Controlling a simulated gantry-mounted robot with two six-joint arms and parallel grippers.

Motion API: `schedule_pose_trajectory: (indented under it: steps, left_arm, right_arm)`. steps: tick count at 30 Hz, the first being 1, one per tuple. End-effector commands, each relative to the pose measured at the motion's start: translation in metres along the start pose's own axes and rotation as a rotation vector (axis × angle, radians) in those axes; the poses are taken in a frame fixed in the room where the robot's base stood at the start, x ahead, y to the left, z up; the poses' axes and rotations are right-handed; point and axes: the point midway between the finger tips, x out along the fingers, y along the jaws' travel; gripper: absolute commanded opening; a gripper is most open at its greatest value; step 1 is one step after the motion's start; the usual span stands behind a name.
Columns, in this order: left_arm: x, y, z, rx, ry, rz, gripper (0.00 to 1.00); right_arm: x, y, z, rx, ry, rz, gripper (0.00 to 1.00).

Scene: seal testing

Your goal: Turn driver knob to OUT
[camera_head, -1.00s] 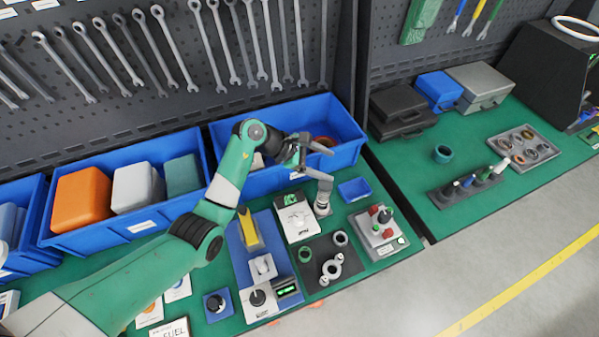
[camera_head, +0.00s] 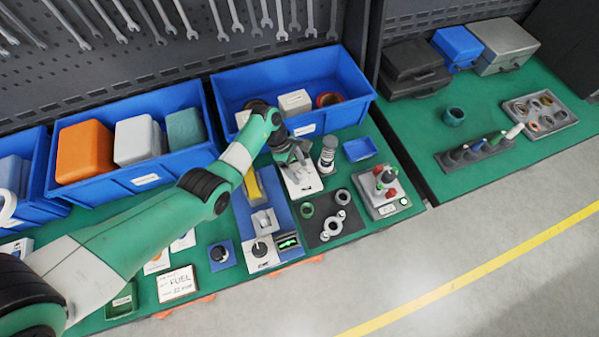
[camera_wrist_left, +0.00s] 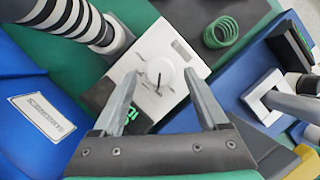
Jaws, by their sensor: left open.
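A white control unit (camera_head: 303,184) stands on the green bench in front of the right blue bin, partly hidden by my left gripper (camera_head: 296,164). In the left wrist view it is a white panel (camera_wrist_left: 143,48) with a round white knob (camera_wrist_left: 160,72) bearing a dark pointer line, and a dark strip with green digits (camera_wrist_left: 131,114). My left gripper, also in that view (camera_wrist_left: 159,78), is open, its fingertips on either side of the knob with gaps. I cannot tell whether the tips are level with it or above. My right gripper is not in view.
A grey-and-black striped cylinder (camera_head: 327,155) stands close right of the unit. A blue plate with a yellow part and a black knob (camera_head: 259,249) lies left of it. A black mat with rings (camera_head: 325,231) is in front. The blue bin (camera_head: 349,108) rises behind.

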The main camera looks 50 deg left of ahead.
Motion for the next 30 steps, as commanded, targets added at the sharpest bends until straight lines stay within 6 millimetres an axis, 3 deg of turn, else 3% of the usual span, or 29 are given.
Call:
schedule_pose_trajectory:
  steps: [3,11,24,30]
  left_arm:
    - [0.011,0.0002,-0.0002,0.0,0.0,0.0,0.76]
    - [0.0116,0.0002,0.0004,0.0,0.0,0.001,0.76]
    - [0.0115,0.0001,0.0003,-0.001,-0.001,0.001,0.0]
    - [0.0108,-0.0001,0.0006,-0.006,-0.001,0.003,0.0]
  right_arm:
    - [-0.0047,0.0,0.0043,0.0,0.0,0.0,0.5]
    - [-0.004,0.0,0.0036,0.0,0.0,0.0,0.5]
    - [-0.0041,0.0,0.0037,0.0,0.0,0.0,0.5]
    - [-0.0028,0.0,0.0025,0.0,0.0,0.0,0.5]
